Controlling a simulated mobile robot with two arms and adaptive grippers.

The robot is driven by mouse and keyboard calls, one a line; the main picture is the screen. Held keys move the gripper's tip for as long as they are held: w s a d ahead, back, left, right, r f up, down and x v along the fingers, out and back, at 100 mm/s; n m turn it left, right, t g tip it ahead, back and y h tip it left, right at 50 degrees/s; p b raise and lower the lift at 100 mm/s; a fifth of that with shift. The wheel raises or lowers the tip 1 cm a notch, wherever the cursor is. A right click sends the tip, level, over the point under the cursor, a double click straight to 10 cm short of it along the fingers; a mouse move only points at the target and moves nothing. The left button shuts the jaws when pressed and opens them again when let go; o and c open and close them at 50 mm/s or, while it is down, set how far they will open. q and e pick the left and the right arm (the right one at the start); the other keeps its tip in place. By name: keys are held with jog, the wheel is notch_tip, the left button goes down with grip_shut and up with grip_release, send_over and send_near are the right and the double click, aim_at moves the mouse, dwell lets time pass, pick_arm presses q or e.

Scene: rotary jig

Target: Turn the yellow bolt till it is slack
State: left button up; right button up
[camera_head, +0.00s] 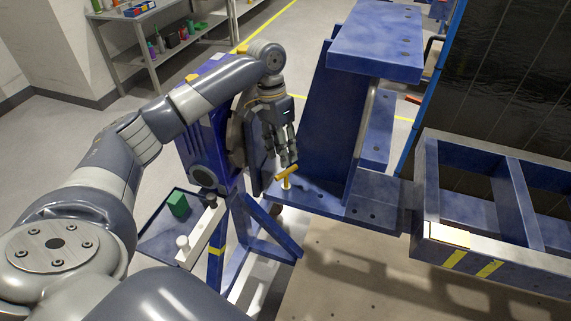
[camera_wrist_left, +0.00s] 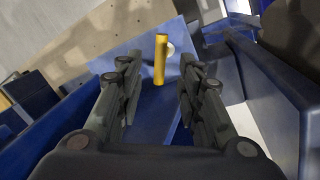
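The yellow bolt (camera_head: 287,173) has a T-shaped handle on a pale stem and stands on the blue plate (camera_head: 330,205) of the jig. My left gripper (camera_head: 286,160) is just above the bolt, pointing down at it. In the left wrist view the gripper (camera_wrist_left: 158,112) is open, with a clear gap between its fingers. The yellow handle (camera_wrist_left: 160,60) shows ahead of the fingertips there, between their lines and not gripped. My right gripper is in neither view.
A blue upright bracket (camera_head: 325,130) rises right behind the bolt. A blue frame (camera_head: 480,235) lies to the right. A small tray (camera_head: 160,240) with a green block (camera_head: 178,204) is at the lower left. Shelves (camera_head: 150,60) stand at the back.

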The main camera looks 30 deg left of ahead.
aim_at(286, 171)
pick_arm(q)
jog(key=f, duration=0.2)
jog(key=d+f, duration=0.1)
jog(key=f, duration=0.1)
jog(key=shift+f+p, duration=0.25)
jog(key=shift+p, duration=0.15)
jog(key=shift+f, duration=0.7)
grip_shut()
jog(key=shift+r, duration=0.1)
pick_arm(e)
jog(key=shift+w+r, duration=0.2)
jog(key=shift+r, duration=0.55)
